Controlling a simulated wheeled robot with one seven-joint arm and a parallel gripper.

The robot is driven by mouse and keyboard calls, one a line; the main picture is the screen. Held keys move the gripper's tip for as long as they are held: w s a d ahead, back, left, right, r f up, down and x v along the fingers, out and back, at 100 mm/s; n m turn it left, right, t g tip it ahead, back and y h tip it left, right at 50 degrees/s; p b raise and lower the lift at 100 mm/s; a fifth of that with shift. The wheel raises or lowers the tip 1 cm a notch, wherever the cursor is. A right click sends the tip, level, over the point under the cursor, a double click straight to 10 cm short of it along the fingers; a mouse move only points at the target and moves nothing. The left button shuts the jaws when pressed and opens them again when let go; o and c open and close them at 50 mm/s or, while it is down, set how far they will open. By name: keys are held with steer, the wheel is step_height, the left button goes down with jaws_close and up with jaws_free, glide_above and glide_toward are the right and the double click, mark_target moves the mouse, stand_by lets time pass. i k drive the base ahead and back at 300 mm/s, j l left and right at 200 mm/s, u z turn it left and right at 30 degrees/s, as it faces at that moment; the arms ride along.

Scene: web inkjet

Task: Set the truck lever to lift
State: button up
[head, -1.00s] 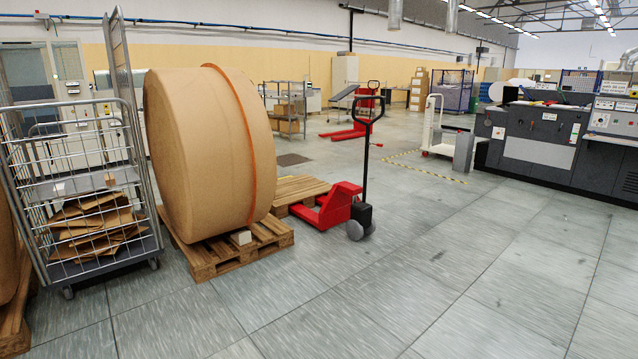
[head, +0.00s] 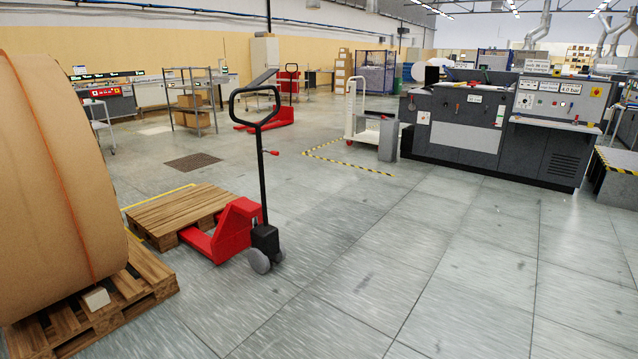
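A red pallet truck (head: 238,228) stands left of centre in the head view, with its forks toward an empty wooden pallet (head: 182,212). Its black handle (head: 262,150) stands upright with a loop grip at the top. A small red-tipped lever (head: 272,153) sticks out to the right of the handle shaft, below the loop. I cannot tell its setting from here. My gripper is not in view.
A large brown paper roll (head: 55,190) stands on a wooden pallet (head: 150,272) at left, with a pale block (head: 96,298) by it. Another red pallet truck (head: 282,115) and a white cart (head: 352,125) stand farther back. A dark press (head: 460,130) is at right. The floor in front is clear.

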mark_target(273, 153)
steer(key=i, duration=1.1)
steer(key=i+l, duration=0.1)
steer(key=i, duration=1)
steer(key=i+u, duration=0.1)
steer(key=i, duration=1.05)
steer(key=i+l, duration=0.15)
steer(key=i, duration=0.95)
